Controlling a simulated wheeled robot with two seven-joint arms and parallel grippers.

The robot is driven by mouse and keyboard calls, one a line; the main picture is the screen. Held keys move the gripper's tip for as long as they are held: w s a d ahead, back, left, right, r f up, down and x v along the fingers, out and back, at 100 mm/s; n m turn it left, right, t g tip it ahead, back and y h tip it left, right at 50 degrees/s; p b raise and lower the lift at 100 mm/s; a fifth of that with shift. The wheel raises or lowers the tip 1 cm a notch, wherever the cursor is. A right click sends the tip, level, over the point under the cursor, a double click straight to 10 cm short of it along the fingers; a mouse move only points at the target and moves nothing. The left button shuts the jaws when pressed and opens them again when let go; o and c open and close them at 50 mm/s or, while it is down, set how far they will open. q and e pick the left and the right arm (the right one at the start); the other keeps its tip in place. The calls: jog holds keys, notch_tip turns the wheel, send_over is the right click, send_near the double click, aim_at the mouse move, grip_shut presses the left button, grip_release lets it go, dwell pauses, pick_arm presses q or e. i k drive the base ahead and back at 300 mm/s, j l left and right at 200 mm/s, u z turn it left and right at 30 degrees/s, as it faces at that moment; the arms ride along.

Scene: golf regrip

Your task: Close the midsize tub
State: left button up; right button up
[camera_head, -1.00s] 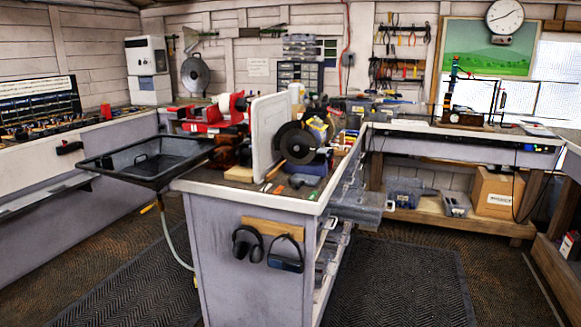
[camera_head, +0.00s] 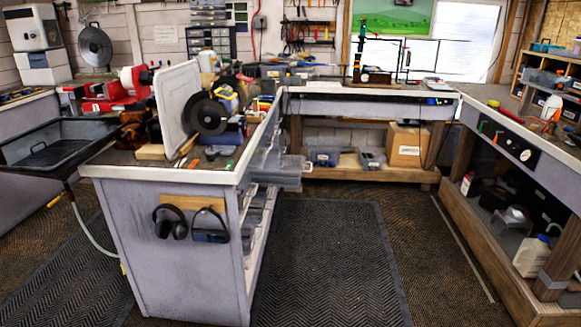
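Grey translucent tubs sit in the right side of the middle workbench. One tub (camera_head: 276,177) near the top sticks out past the bench side, so it stands pulled out. Another tub (camera_head: 255,215) shows below it, seen edge-on. I cannot tell for sure which one is the midsize tub. The bench corner hides part of the lower tubs. Neither my left nor my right gripper is in view.
The middle workbench (camera_head: 180,255) holds a grinding wheel (camera_head: 207,113) and a white panel (camera_head: 176,105). A black basin (camera_head: 55,145) is at its left. A right-hand bench (camera_head: 515,140) has bottles below. The dark mat (camera_head: 325,260) right of the middle bench is clear floor.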

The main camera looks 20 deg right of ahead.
aim_at(292, 179)
jog(key=l, duration=0.4)
jog(key=i+l, duration=0.15)
jog(key=l, duration=0.2)
jog(key=l+z, duration=0.1)
jog(key=l, duration=0.3)
jog(key=i+l, duration=0.35)
jog(key=l+z, duration=0.05)
jog(key=l, duration=0.05)
